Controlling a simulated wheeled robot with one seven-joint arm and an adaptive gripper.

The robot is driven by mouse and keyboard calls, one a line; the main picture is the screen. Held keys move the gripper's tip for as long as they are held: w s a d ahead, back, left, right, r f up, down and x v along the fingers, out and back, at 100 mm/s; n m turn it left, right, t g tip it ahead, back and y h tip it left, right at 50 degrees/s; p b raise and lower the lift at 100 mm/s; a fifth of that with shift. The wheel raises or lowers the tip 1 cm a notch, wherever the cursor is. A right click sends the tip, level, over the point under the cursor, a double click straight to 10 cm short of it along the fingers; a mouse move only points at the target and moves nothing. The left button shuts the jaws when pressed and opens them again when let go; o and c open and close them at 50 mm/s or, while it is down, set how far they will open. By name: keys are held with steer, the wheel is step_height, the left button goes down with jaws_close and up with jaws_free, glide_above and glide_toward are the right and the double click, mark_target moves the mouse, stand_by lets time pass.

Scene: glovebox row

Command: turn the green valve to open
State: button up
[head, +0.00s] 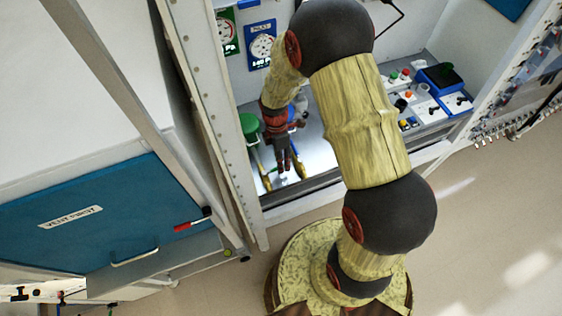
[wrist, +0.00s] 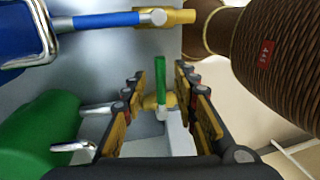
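The green valve shows in the wrist view as a thin green handle (wrist: 160,75) standing upright in the picture above a brass-coloured body (wrist: 152,102). My gripper (wrist: 160,84) is open, with one finger on each side of the handle. Gaps show between the handle and both fingers, so it is not gripped. In the head view my gripper (head: 285,163) reaches down into the glovebox, close to the brass fittings.
A green cylinder (wrist: 40,135) is left of my fingers; a blue handle (wrist: 105,20) with brass fitting crosses above. Gauges (head: 262,45) hang on the back wall. Buttons and a blue box (head: 440,78) are at right. The glovebox frame post (head: 215,120) stands left of my arm.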

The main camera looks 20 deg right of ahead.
steer(key=shift+s+f, duration=0.1)
steer(key=shift+f, duration=0.15)
steer(key=shift+c, duration=0.5)
jaws_close()
stand_by(0.4)
